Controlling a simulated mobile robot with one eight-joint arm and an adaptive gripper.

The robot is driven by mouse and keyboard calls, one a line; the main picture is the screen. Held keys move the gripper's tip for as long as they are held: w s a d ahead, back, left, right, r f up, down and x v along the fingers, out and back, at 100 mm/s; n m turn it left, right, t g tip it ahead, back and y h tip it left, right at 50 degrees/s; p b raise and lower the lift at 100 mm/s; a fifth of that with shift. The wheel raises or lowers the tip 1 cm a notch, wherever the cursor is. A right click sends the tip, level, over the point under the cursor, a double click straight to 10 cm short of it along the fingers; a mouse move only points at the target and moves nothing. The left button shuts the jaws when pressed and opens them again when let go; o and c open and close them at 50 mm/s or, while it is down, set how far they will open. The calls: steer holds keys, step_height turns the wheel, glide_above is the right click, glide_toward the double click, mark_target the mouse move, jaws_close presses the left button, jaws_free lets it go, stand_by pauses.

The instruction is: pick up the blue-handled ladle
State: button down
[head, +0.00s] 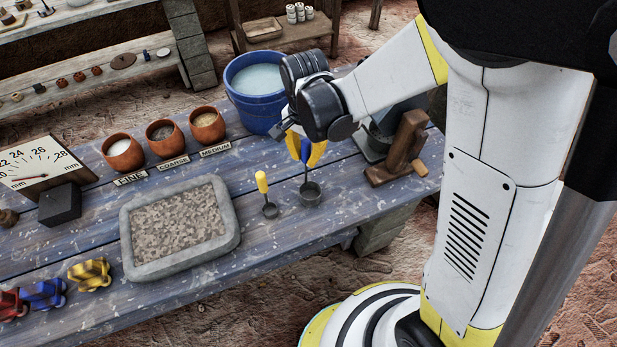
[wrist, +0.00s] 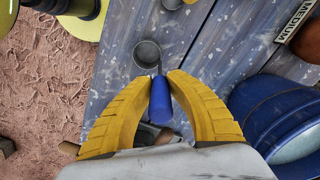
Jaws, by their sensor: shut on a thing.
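The blue-handled ladle (head: 310,194) stands roughly upright at the right part of the blue plank table, its dark cup low and its handle up. I cannot tell whether the cup touches the table. My gripper (head: 306,156) is above it with its yellow fingers shut on the blue handle. In the wrist view the gripper (wrist: 161,78) has one yellow finger on each side of the ladle's blue handle (wrist: 160,105), and the round grey cup shows beyond the fingertips. A smaller yellow-handled ladle (head: 262,183) stands just left of it.
A blue bucket of water (head: 255,108) stands behind my gripper. A wooden stand (head: 398,150) is close on the right. A stone tray of granules (head: 130,245) lies to the left. Three clay pots (head: 207,126) line the back. The table's front edge is near.

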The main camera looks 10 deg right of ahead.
steer(key=shift+r+p, duration=0.3)
steer(key=shift+r, duration=0.3)
steer(key=s+d+r+p, duration=0.4)
steer(key=s+d+r, duration=0.2)
steer(key=d+r, duration=0.3)
steer(key=shift+s+d+r, duration=0.15)
steer(key=shift+d+r, duration=0.25)
steer(key=shift+d, duration=0.05)
steer(key=c, duration=1.9)
jaws_free()
steer(key=shift+c, duration=0.2)
jaws_close()
